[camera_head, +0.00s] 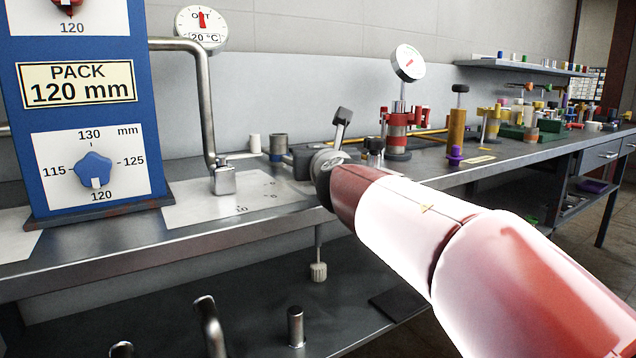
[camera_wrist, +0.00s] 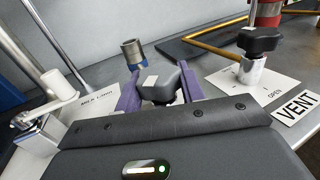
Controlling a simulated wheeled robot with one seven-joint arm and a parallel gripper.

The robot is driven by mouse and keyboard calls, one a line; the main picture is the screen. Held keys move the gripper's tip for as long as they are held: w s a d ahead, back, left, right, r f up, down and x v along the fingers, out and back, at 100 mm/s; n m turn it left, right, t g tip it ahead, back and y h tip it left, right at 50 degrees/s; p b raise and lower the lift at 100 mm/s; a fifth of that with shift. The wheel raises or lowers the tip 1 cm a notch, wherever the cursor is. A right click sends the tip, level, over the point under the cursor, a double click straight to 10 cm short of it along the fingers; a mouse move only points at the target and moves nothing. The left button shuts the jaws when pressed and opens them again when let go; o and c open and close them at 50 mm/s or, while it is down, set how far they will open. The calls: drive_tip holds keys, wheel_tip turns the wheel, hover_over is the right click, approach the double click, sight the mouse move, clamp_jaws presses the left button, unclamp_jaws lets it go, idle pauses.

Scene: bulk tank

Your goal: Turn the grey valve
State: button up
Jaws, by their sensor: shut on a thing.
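The grey valve's knob (camera_wrist: 164,90) sits between the two purple fingers of my gripper (camera_wrist: 160,82) in the wrist view. The knob is dark grey with a pale mark on top. The fingers are shut on it, one on each side. Its lower part is hidden behind the gripper body. In the head view my gripper (camera_head: 303,160) is at the bench top, right of the bent steel pipe, and my arm hides most of what it holds.
A black knob (camera_wrist: 260,40) on a pale body stands at right by the VENT label (camera_wrist: 297,107). A short grey cylinder with a blue base (camera_wrist: 133,53) stands behind. The bent pipe (camera_head: 205,95) and blue panel (camera_head: 80,100) are left. A gauge (camera_head: 408,62) stands further right.

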drive_tip(key=n+y+b, duration=0.1)
drive_tip(key=y+b, duration=0.1)
drive_tip(key=n+g+y+b, duration=0.1)
drive_tip(key=b, duration=0.2)
drive_tip(key=shift+w+d+f+n+y, duration=0.1)
drive_tip(key=shift+d+f+n+y, duration=0.1)
drive_tip(key=shift+f+n+y, duration=0.15)
drive_tip(key=n+g+y, duration=0.1)
drive_tip(key=n+g+y+b, duration=0.1)
drive_tip(key=y, duration=0.1)
drive_tip(key=shift+a+r, duration=0.1)
drive_tip(key=shift+r, duration=0.1)
drive_tip(key=shift+r+n+g+y, duration=0.1)
drive_tip(key=shift+n+g+y, duration=0.55)
drive_tip(key=shift+y, duration=0.4)
drive_tip(key=o, duration=1)
drive_tip(key=shift+a, duration=0.1)
drive_tip(key=v, duration=0.8)
drive_tip(key=shift+r+b, duration=0.1)
drive_tip(key=shift+b, duration=0.2)
